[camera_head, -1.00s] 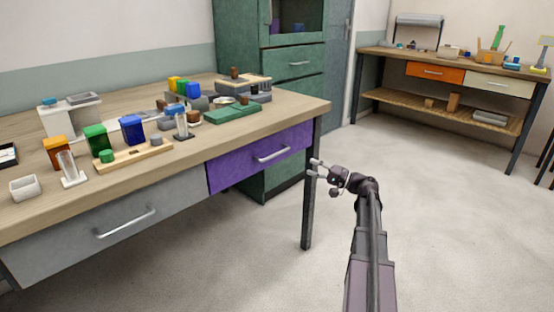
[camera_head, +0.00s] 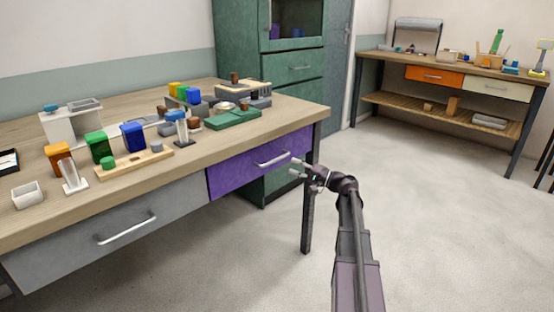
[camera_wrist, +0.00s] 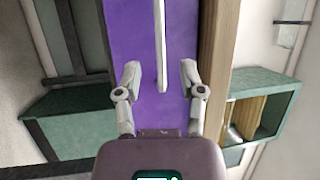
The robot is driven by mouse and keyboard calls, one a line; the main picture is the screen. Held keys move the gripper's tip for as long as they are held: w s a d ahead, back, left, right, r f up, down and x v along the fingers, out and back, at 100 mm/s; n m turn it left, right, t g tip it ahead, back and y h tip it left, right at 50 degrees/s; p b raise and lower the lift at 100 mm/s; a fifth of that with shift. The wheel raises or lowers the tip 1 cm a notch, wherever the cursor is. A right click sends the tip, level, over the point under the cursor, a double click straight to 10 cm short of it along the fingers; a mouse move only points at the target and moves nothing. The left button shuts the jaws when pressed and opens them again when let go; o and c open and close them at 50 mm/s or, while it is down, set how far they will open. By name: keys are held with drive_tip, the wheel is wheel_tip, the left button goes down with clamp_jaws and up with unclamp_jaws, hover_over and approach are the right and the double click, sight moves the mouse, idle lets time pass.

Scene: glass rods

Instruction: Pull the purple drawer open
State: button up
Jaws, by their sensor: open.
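The purple drawer (camera_head: 240,172) is set under the table top at its right end and looks closed. Its silver bar handle (camera_head: 272,160) runs across the front. My gripper (camera_head: 295,169) is close in front of the drawer's right side, near the right end of the handle. In the wrist view the purple drawer (camera_wrist: 125,45) fills the middle, and its handle (camera_wrist: 161,50) points down the picture between the fingers. My gripper (camera_wrist: 163,82) is open, with one finger on each side of the handle. I cannot tell whether either finger touches it.
A grey drawer (camera_head: 80,243) is left of the purple one. The wooden table top (camera_head: 215,145) holds coloured blocks and trays. A dark table leg (camera_head: 308,215) stands close to my gripper. A green cabinet (camera_head: 292,95) stands behind. The floor (camera_head: 440,210) at right is clear.

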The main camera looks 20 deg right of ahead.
sight(276, 160)
drive_tip(key=p+x, duration=0.1)
drive_tip(key=x, duration=0.6)
drive_tip(key=shift+w+a, duration=0.1)
drive_tip(key=shift+w, duration=0.05)
